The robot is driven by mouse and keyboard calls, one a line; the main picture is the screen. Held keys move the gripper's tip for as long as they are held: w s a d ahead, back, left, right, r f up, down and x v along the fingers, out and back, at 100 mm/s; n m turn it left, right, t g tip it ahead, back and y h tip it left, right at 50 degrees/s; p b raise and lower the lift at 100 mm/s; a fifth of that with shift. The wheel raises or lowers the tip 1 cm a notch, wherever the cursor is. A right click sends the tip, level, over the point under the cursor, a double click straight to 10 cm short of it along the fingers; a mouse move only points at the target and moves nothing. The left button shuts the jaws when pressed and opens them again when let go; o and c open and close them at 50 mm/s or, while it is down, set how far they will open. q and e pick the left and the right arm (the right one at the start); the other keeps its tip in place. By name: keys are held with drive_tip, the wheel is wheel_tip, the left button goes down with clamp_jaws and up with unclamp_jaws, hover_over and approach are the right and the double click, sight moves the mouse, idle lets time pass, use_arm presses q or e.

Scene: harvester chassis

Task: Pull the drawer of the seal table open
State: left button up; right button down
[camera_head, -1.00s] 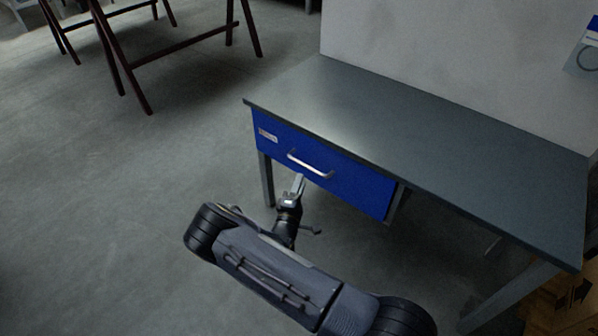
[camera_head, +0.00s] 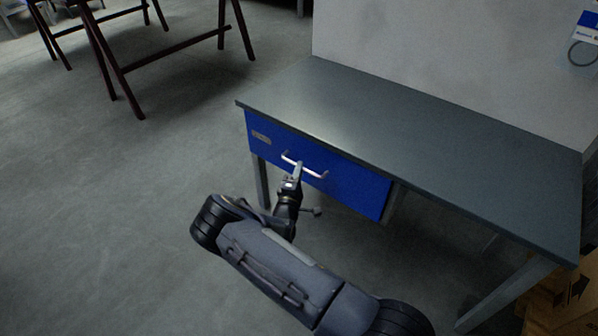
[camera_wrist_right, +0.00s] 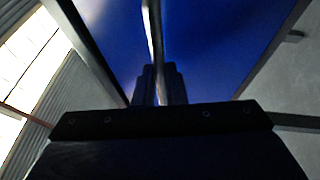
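The seal table (camera_head: 420,135) has a grey top and a blue drawer (camera_head: 350,185) under its left part. The drawer front sits close under the top edge and looks closed. Its pale bar handle (camera_head: 318,175) is on the front. My right gripper (camera_head: 298,168) is at the handle, left of its middle. In the right wrist view, the handle (camera_wrist_right: 153,35) runs down between the two dark fingers (camera_wrist_right: 159,85), which are close together around it. The blue drawer front (camera_wrist_right: 215,40) fills the view behind. My left gripper is out of view.
A grey wall panel (camera_head: 440,60) stands behind the table. Cardboard boxes (camera_head: 570,295) are at the lower right, by the table leg. Dark red trestles (camera_head: 165,50) stand at the upper left. The floor left of the table is clear.

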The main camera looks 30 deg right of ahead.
idle(0.3)
drive_tip(key=s+a, duration=0.4)
drive_tip(key=a, duration=0.6)
drive_tip(key=s+a, duration=0.4)
drive_tip(key=a, duration=0.6)
drive_tip(key=s+a+b, duration=0.1)
drive_tip(key=s+a, duration=0.3)
drive_tip(key=a, duration=0.6)
drive_tip(key=shift+s, duration=0.2)
drive_tip(key=shift+d+f, duration=0.1)
drive_tip(key=c, duration=1.5)
unclamp_jaws()
drive_tip(key=v, duration=0.8)
drive_tip(key=shift+p, duration=0.35)
